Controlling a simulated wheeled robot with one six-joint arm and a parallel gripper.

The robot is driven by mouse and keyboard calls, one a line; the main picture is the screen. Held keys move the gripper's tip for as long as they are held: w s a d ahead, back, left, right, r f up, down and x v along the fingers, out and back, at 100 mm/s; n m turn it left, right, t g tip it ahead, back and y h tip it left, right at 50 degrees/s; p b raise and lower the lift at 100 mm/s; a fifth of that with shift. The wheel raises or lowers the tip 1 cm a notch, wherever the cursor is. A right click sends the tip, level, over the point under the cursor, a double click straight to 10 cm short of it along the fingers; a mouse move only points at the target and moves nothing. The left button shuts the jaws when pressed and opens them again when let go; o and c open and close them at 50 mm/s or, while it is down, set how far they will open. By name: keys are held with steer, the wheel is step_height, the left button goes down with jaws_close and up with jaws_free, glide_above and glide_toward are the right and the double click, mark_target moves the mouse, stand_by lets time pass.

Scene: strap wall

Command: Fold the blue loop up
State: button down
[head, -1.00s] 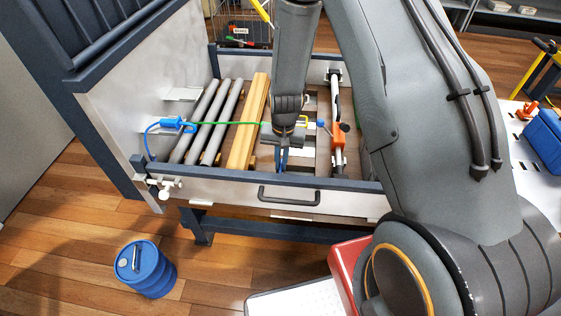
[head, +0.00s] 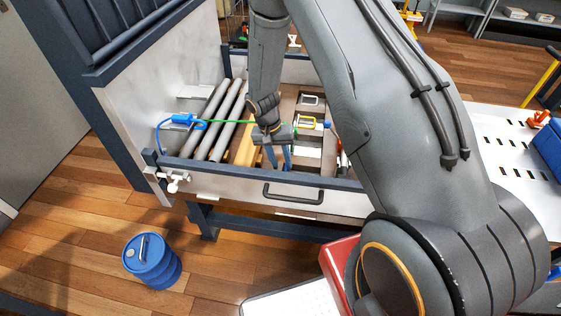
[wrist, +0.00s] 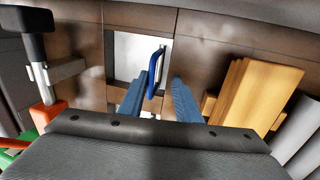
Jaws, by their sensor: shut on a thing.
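The blue loop (wrist: 154,74) is a slim blue handle in front of a white plate in the wrist view. It stands out from the plate, between my two blue fingers. My gripper (wrist: 160,80) is shut on it, though a gap shows beside the right finger. In the head view my gripper (head: 278,162) points down into the frame behind its front rail, right of the yellow beam. The blue loop cannot be told from my blue fingers there.
A green strap (head: 228,122) runs from a blue fitting (head: 182,118). The front rail has a dark handle (head: 293,194).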

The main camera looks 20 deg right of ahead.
steer(key=shift+w+a+r, duration=0.1)
steer(key=shift+w+a, duration=0.25)
steer(key=shift+a, duration=0.15)
steer(key=c, duration=1.9)
jaws_free()
steer(key=shift+o, duration=0.8)
steer(key=shift+a, duration=0.2)
steer(key=shift+d, duration=0.15)
steer(key=shift+c, duration=0.6)
steer(key=b+v, duration=0.1)
steer(key=v, duration=0.6)
steer(key=shift+s+d+r, duration=0.15)
steer(key=shift+s+r, duration=0.15)
steer(key=shift+r, duration=0.1)
